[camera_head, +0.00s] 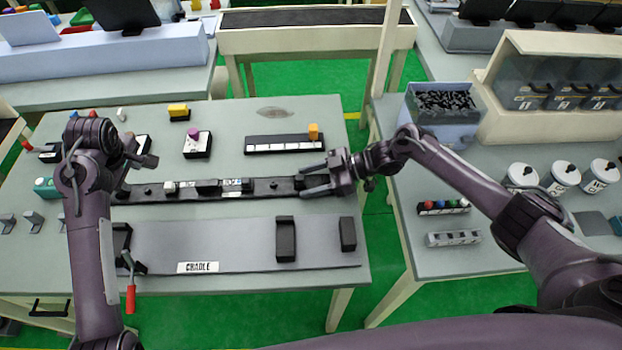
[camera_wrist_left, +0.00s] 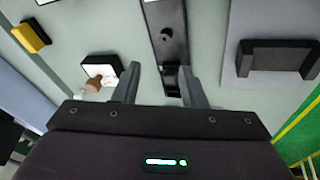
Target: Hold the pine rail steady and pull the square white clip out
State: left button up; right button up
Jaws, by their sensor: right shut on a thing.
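The rail (camera_head: 272,188) looks dark, not pine-coloured, and lies across the table. A small whitish block (camera_head: 170,187), which looks like the square white clip, sits on its left part. Black and grey-white pieces (camera_head: 232,185) sit further right. My right gripper (camera_head: 318,184) is shut on the rail's right end. My left gripper (camera_wrist_left: 160,84) is open in the left wrist view, its fingers either side of a black piece on the rail (camera_wrist_left: 163,12); contact cannot be told. A round knob (camera_wrist_left: 166,35) lies ahead. My left arm hides the rail's left end in the head view.
A grey cradle board (camera_head: 250,235) with black brackets (camera_head: 286,240) lies in front of the rail. Behind it stand a block with a purple knob (camera_head: 195,143) and a black strip with white squares (camera_head: 285,143). A side table (camera_head: 440,262) with bins and canisters is right.

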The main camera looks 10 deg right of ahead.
aim_at(168, 185)
pick_arm(q)
jog(key=d+n+g, duration=0.1)
jog(key=d, duration=0.1)
jog(key=d+r+n+g+h, duration=0.1)
jog(key=d+r, duration=0.1)
jog(key=d, duration=0.1)
jog(key=shift+w+d+r+n+g+h, duration=0.2)
jog(key=shift+w+d+n+g+h, duration=0.1)
jog(key=shift+w+d+n+g, duration=0.1)
jog(key=shift+s+d+r, duration=0.1)
jog(key=shift+d, duration=0.3)
jog(key=shift+f, duration=4.35)
grip_shut()
grip_release()
jog(key=shift+r, duration=0.25)
